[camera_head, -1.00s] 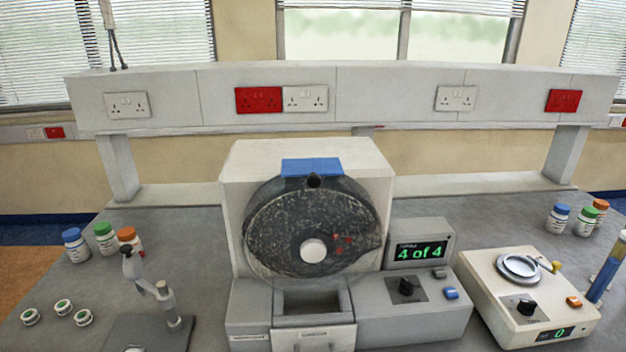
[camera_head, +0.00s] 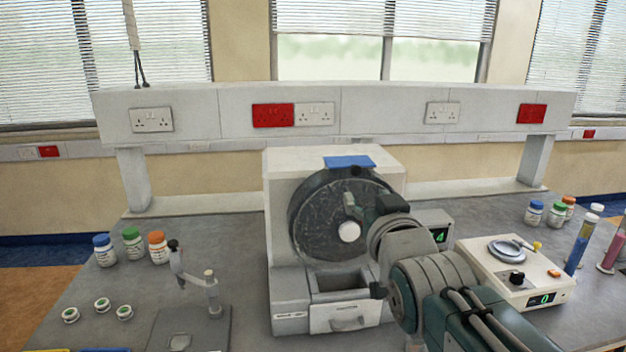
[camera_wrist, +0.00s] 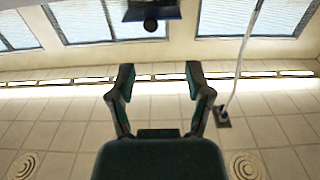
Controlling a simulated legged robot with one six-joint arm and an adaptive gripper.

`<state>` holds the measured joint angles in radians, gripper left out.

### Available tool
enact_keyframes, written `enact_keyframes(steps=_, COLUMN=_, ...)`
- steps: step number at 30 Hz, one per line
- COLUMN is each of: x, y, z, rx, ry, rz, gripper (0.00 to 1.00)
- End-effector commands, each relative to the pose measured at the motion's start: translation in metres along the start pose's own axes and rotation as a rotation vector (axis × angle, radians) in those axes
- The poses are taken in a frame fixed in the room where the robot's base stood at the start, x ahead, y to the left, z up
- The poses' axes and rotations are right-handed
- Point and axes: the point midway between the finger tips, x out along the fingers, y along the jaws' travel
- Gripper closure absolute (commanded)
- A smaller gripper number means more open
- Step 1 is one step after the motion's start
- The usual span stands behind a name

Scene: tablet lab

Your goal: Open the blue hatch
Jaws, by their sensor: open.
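The blue hatch (camera_head: 349,162) is a small flat flap at the top front edge of the white machine (camera_head: 385,158), above its dark round drum (camera_head: 310,215).
A drawer (camera_head: 345,318) with a handle is at the machine's lower front. A balance (camera_head: 490,262) and tubes (camera_head: 577,250) stand to the right. Capped bottles (camera_head: 132,245), small round containers (camera_head: 102,305) and a stand-like device (camera_head: 212,290) are at left. A shelf with sockets (camera_head: 152,120) runs behind.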

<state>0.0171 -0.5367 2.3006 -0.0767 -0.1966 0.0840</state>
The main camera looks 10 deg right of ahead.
Motion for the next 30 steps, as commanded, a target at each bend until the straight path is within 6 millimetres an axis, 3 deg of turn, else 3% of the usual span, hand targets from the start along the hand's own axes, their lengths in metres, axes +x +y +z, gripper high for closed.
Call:
enact_keyframes(steps=5, x=0.016, y=0.000, z=0.001, rx=-0.002, ry=-0.004, rz=0.000, gripper=0.35)
enact_keyframes(steps=21, x=0.094, y=-0.002, z=0.001, rx=-0.006, ry=-0.004, rz=-0.001, gripper=0.35)
enact_keyframes(steps=30, x=0.107, y=-0.003, z=0.001, rx=-0.007, ry=-0.003, rz=-0.002, gripper=0.35)
